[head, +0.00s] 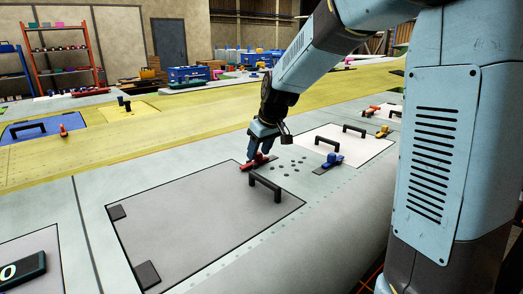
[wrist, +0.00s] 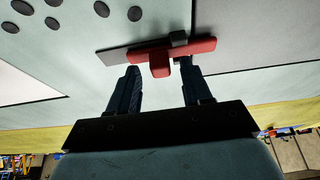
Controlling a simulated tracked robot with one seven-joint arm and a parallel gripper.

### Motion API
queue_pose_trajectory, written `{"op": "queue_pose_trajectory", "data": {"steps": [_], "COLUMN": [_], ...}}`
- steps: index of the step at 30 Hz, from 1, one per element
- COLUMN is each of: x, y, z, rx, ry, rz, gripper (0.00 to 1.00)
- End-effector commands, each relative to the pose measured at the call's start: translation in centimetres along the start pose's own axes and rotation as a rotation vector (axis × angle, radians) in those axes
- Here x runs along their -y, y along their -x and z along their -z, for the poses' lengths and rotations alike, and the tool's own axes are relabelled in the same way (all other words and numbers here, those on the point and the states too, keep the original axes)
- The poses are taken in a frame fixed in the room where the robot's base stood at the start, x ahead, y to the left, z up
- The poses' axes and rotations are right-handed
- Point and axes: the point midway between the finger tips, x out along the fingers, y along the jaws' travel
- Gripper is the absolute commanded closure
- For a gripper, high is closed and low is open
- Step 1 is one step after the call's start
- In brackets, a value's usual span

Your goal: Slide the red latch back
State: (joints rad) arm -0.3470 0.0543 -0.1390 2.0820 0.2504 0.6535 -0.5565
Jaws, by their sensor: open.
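The red latch (head: 250,165) sits at the far edge of a grey hatch panel (head: 200,225) on the wing surface. In the wrist view the red latch (wrist: 186,48) is a flat bar with a raised red knob, lying on a dark plate (wrist: 115,54). My gripper (head: 262,152) points down right at the latch. In the wrist view my gripper (wrist: 162,78) is open, with the knob between its two fingertips and a gap visible on each side. I cannot tell whether the fingers touch the bar.
A black handle (head: 265,186) stands on the grey panel, close to my gripper. A blue latch (head: 333,160) lies to the right, beside a white panel (head: 350,148) with black handles. Several dark holes (head: 292,166) lie between. The surface left of the latch is clear.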

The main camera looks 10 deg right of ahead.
Motion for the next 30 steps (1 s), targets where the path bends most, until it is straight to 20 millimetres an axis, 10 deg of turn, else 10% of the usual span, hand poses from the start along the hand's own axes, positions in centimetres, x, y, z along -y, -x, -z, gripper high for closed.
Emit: {"op": "queue_pose_trajectory", "data": {"steps": [9,24,30], "x": [-0.01,-0.06,-0.09], "y": [-0.22,-0.18,-0.17], "z": [-0.03,-0.04,-0.05], "rx": [0.000,0.000,0.000], "ry": [0.000,-0.001,-0.001], "rz": [0.000,0.000,0.000], "gripper": [0.51,0.99,1.00]}}
